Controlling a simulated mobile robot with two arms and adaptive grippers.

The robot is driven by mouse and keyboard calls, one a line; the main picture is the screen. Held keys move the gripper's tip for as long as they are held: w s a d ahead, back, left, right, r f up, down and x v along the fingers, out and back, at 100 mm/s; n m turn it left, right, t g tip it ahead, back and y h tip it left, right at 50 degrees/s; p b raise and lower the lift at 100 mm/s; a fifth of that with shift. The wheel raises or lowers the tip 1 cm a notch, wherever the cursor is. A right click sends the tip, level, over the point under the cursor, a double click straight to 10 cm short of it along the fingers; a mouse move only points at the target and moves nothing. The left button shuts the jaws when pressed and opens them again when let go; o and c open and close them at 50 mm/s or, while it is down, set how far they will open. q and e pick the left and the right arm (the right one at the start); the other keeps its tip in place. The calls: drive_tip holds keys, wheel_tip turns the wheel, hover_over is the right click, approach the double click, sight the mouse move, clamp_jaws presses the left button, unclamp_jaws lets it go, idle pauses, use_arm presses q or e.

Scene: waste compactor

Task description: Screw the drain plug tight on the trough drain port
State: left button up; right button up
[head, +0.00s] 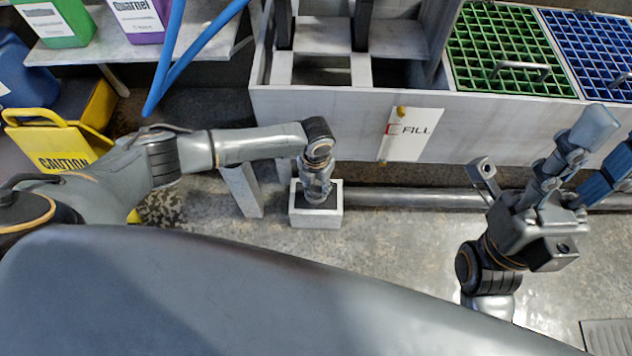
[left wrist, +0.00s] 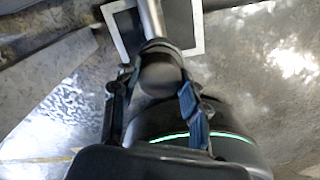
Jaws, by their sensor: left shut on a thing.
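My left gripper (head: 315,190) points down over a small pale box with a dark inside (head: 316,221). In the left wrist view its two fingers (left wrist: 155,92) close on a dark rounded plug (left wrist: 160,75). The plug lies in line with the end of a grey metal pipe (left wrist: 150,20) and seems to meet it; the joint is too unclear to judge how tight it is. In the head view the gripper hides the plug and port. My right gripper (head: 540,165) is raised at the right with its fingers spread, empty.
The pipe (head: 410,198) runs along the floor below the trough wall (head: 330,115) with its FILL sign (head: 412,131). A slanted leg (head: 242,190) stands left of the box. A yellow caution sign (head: 60,145) is at the left. The floor in front is clear.

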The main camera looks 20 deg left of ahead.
use_arm(q)
drive_tip(key=c, duration=0.5)
drive_tip(key=m, duration=0.5)
drive_tip(key=o, duration=1.3)
drive_tip(key=shift+c, duration=0.2)
drive_tip(key=shift+c, duration=0.3)
